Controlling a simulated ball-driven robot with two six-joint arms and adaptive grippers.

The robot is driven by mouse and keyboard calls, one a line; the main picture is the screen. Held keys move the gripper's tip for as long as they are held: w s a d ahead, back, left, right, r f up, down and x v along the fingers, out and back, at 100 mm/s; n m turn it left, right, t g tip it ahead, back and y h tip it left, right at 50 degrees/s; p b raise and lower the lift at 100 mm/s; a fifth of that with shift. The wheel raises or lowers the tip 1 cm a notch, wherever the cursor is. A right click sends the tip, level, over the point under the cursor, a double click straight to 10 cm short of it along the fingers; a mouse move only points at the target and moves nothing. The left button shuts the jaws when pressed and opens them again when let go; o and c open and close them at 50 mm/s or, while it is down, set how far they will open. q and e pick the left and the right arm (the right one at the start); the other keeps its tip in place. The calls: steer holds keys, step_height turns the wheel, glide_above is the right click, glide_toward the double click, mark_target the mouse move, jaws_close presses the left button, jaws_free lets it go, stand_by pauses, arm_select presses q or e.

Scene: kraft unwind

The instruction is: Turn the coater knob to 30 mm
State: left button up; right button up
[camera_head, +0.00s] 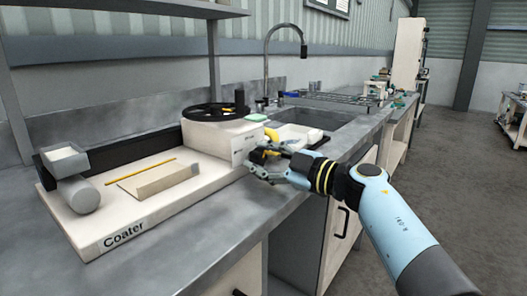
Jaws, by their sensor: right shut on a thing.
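The coater (165,205) is a white flat machine labelled "Coater" on the metal counter. It has a grey roller (78,195) at its left end and a box-shaped housing (215,138) with a black wheel (213,111) on top at its right end. My right gripper (259,160) is at the right side of this housing, with its fingers closed around the coater knob. My left gripper is out of view.
A sink (335,117) with a tall curved faucet (268,60) lies behind my right gripper. A white tray (298,133), a green sponge (256,118) and a yellow item (271,134) are close to the housing. The counter front (185,262) is clear.

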steer(key=shift+f+n, duration=0.2)
steer(key=shift+n, duration=0.2)
steer(key=o, duration=1.2)
steer(key=shift+r, duration=0.1)
steer(key=shift+c, duration=0.2)
steer(key=shift+r, duration=0.1)
step_height(320, 180, up, 10)
steer(key=shift+d, duration=0.1)
